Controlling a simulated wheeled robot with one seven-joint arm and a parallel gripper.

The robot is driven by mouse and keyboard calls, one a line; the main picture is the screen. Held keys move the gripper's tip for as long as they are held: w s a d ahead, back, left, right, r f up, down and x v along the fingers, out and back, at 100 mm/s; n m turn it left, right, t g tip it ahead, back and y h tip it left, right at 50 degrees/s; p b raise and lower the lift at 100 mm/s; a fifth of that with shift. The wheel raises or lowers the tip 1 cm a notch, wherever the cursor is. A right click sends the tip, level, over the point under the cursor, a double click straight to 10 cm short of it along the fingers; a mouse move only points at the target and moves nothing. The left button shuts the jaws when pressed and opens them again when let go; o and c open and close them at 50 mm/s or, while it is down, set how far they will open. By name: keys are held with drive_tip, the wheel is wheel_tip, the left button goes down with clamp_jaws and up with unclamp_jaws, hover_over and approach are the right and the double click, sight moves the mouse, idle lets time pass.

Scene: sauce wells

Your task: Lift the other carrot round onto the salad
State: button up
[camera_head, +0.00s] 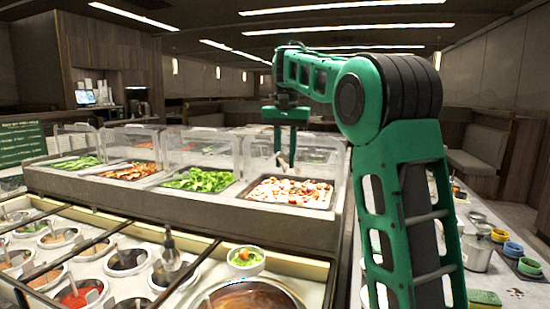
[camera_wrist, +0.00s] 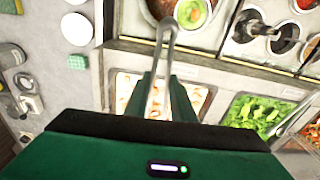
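The salad bowl (camera_head: 245,268) is a small white bowl of greens on the counter, with an orange carrot piece (camera_head: 246,253) on top. The bowl also shows at the top of the wrist view (camera_wrist: 193,12). My gripper (camera_head: 290,160) points down above the tray of pale and reddish chopped pieces (camera_head: 290,193), behind the salad bowl. In the wrist view, slim grey tongs (camera_wrist: 166,55) stand between my green fingers, which appear closed on them. The tongs' tips are not clear, and I cannot tell whether they hold anything. I cannot make out another carrot round.
Clear guards (camera_head: 270,155) stand over trays of greens (camera_head: 198,180) and other food. Sauce wells (camera_head: 126,262) with ladles fill the front left, and a large round pot of brown sauce (camera_head: 250,297) is at the front. A right-hand counter holds a metal pot (camera_head: 477,253) and coloured bowls (camera_head: 513,250).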

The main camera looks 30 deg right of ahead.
wheel_tip(320, 180, down, 6)
idle(0.6)
drive_tip(key=shift+s+f, duration=0.3)
idle(0.6)
drive_tip(key=shift+f, duration=0.15)
drive_tip(key=shift+f, duration=0.75)
drive_tip(key=shift+f, duration=0.25)
drive_tip(key=shift+f, duration=0.4)
